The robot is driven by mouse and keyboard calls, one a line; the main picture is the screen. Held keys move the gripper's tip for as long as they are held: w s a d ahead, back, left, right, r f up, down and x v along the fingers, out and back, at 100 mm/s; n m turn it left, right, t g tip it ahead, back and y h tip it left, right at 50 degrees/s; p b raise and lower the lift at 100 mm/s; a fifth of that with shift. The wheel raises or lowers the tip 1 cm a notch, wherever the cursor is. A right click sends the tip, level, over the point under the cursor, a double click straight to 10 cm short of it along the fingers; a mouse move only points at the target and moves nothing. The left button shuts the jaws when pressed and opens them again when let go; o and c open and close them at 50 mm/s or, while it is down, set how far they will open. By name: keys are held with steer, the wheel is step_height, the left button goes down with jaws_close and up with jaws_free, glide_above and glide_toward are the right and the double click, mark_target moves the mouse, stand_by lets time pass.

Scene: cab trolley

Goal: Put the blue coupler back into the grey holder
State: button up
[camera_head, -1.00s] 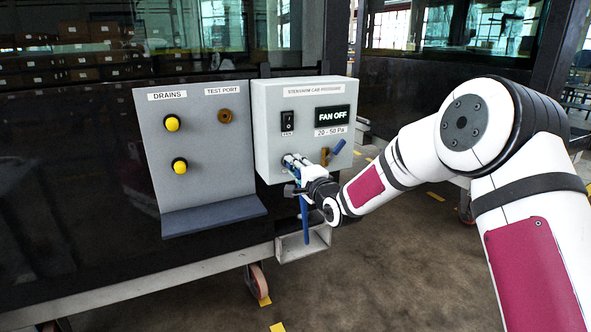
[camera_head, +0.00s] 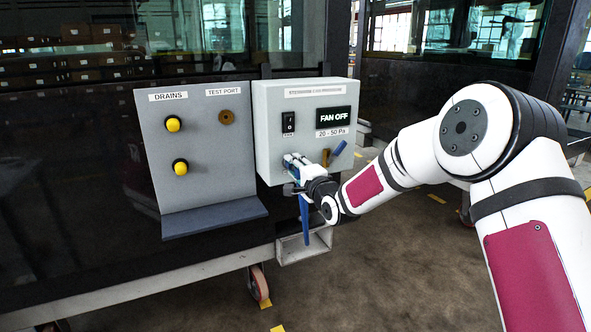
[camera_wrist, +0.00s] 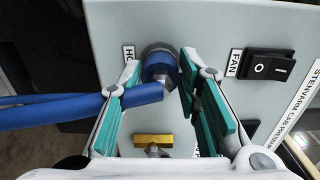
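The blue coupler (camera_wrist: 160,70) sits between my fingertips in the wrist view, its far end at a dark grey round fitting (camera_wrist: 158,49) on the box face. That fitting appears to be the grey holder; how deep the coupler sits in it is hidden. The coupler's blue hose (camera_wrist: 60,110) runs off to the left there and hangs below my gripper in the head view (camera_head: 304,220). My gripper (camera_head: 292,164), with teal pads in the wrist view (camera_wrist: 160,82), appears shut on the coupler, spanning almost the whole gap. A label beside the fitting is partly covered by a finger.
The grey control box (camera_head: 268,110) carries a black fan switch (camera_head: 288,122) and a FAN OFF display (camera_head: 333,115). A panel with yellow knobs (camera_head: 173,124) stands left.

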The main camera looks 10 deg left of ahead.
steer(key=shift+o, duration=1.2)
steer(key=shift+s+d, duration=0.1)
steer(key=v, duration=1.1)
steer(key=shift+s+d, duration=0.25)
steer(key=shift+s, duration=0.05)
steer(key=shift+o, duration=0.5)
steer(key=o, duration=1.1)
steer(key=shift+p+v, duration=0.4)
steer(key=shift+v, duration=4.1)
